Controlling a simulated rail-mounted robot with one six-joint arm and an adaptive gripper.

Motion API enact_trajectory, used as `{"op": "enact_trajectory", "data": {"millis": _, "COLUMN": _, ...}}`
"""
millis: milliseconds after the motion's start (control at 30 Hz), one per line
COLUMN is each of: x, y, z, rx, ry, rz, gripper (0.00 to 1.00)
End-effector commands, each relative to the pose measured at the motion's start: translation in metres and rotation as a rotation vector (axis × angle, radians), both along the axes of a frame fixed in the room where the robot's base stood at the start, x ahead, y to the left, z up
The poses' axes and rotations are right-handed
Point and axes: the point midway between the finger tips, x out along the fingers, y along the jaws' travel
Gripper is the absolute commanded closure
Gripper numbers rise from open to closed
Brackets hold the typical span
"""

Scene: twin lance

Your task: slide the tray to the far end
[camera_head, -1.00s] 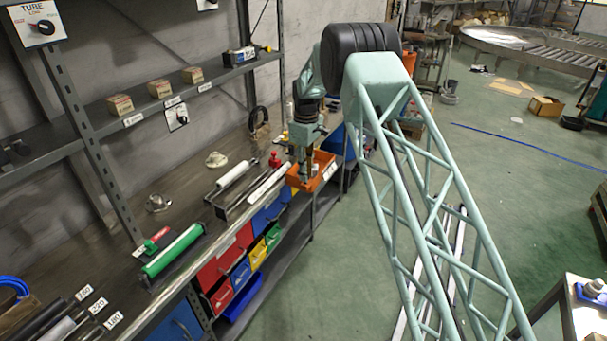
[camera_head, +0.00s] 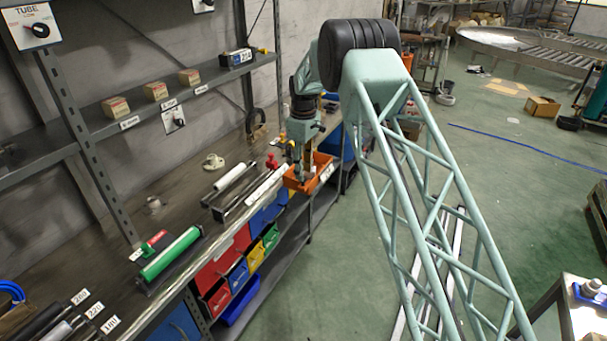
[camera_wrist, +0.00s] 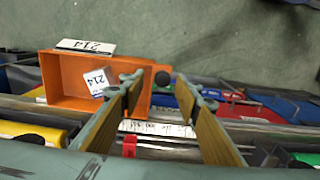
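The orange tray (camera_head: 325,166) sits at the front edge of the long dark bench. In the wrist view the tray (camera_wrist: 58,78) fills the left side, with a white label marked 214 on its rim and a white block marked 214 inside. My gripper (camera_head: 301,176) points down at the tray. In the wrist view my gripper (camera_wrist: 158,84) is open, with its two fingers apart. The left finger overlaps the tray's inside and the right finger is outside it. The tray's end wall shows between them; contact cannot be told.
On the bench are a green roller (camera_head: 172,252), white rods (camera_head: 232,176) and a small red object (camera_head: 272,161). Coloured bins (camera_head: 222,257) hang below the bench front. A shelf with small boxes (camera_head: 116,107) is above. Green floor (camera_head: 480,190) is open to the right.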

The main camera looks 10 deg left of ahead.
Motion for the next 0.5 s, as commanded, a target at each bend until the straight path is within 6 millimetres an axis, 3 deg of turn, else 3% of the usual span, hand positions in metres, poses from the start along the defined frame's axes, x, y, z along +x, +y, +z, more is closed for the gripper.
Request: {"op": "enact_trajectory", "data": {"millis": 500, "x": 0.001, "y": 0.000, "z": 0.074, "rx": 0.001, "ry": -0.004, "rz": 0.000, "gripper": 0.70}}
